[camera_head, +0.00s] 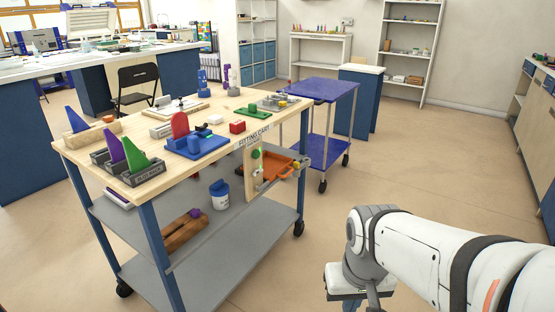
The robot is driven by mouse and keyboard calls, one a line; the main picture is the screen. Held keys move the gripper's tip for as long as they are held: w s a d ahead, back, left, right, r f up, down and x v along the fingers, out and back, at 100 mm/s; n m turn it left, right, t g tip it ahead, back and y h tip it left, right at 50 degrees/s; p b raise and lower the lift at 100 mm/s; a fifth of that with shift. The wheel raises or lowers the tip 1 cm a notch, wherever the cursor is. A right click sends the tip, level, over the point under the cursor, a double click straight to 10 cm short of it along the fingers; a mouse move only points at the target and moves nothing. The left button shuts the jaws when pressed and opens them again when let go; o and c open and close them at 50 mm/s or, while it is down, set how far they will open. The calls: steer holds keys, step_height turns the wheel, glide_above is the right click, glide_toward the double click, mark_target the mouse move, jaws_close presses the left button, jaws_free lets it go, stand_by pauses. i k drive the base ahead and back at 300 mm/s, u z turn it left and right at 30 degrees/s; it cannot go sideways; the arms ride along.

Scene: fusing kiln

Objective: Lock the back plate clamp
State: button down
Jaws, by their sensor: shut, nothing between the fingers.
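The wooden-topped cart (130,135) stands left of centre with several small fixtures on it. I cannot tell for certain which is the back plate clamp. A grey fixture (275,103) sits towards the far right end of the top, beside a green plate (252,112). Whether any clamp is locked is too small to tell. My gripper (352,302) is at the bottom edge, right of the cart, partly cut off. It is shut and empty, apart from everything on the cart.
A panel with a green knob (256,154) and an orange tray (282,166) are at the cart's right side. A grey shelf (240,238) is below. A blue-topped cart (325,88) stands behind. The floor between cart and arm is clear.

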mark_target(259, 189)
steer(key=z, duration=0.3)
steer(key=i, duration=1.15)
steer(key=u, duration=0.4)
